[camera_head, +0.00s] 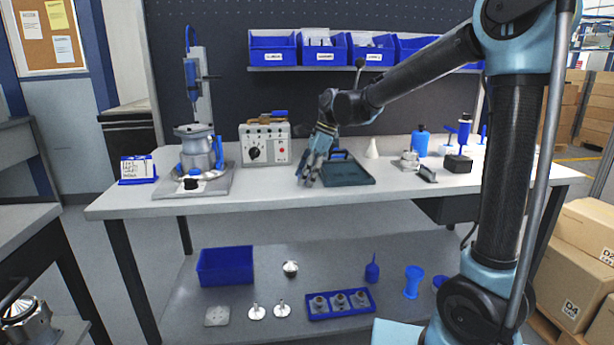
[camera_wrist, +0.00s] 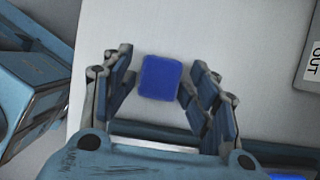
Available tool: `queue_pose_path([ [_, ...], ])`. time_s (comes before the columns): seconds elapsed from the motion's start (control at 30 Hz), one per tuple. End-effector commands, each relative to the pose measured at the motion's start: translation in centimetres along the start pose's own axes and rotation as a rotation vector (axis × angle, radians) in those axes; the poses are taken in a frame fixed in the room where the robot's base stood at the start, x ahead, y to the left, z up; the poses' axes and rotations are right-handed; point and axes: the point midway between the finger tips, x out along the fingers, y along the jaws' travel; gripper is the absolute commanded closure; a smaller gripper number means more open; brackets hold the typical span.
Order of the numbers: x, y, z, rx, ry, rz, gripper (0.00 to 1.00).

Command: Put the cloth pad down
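The cloth pad is a small blue square (camera_wrist: 160,77) in the wrist view, between my gripper's two fingers. My gripper (camera_wrist: 159,85) has its fingers spread to about the pad's width, close to its left and right edges. I cannot tell whether they press on it. White bench top shows beyond the pad. In the head view my gripper (camera_head: 311,172) points down, low over the workbench (camera_head: 250,203), just left of a dark tray (camera_head: 350,178). The pad cannot be made out there; the fingers probably hide it.
Left of my gripper stand a control box (camera_head: 265,145) with a dial and a metal housing (camera_head: 196,150) on a grey plate. A white cone (camera_head: 372,149) and a blue bottle (camera_head: 420,141) stand to the right. The front strip of the bench is clear.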

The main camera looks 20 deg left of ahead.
Motion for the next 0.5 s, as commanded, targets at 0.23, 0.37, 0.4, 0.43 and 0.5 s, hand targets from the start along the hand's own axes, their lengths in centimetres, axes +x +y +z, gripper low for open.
queue_pose_path([
  [0.23, -0.4, 0.0, 0.2, 0.0, -0.001, 0.0, 0.46],
  [0.37, -1.8, 0.0, 0.2, 0.0, -0.001, -0.001, 0.46],
  [0.4, -2.5, 0.0, 0.2, 0.001, -0.001, -0.001, 0.46],
  [0.43, -3.0, 0.0, 0.2, 0.001, -0.001, -0.001, 0.46],
  [0.5, -4.4, 0.0, 0.2, 0.002, -0.001, -0.001, 0.46],
])
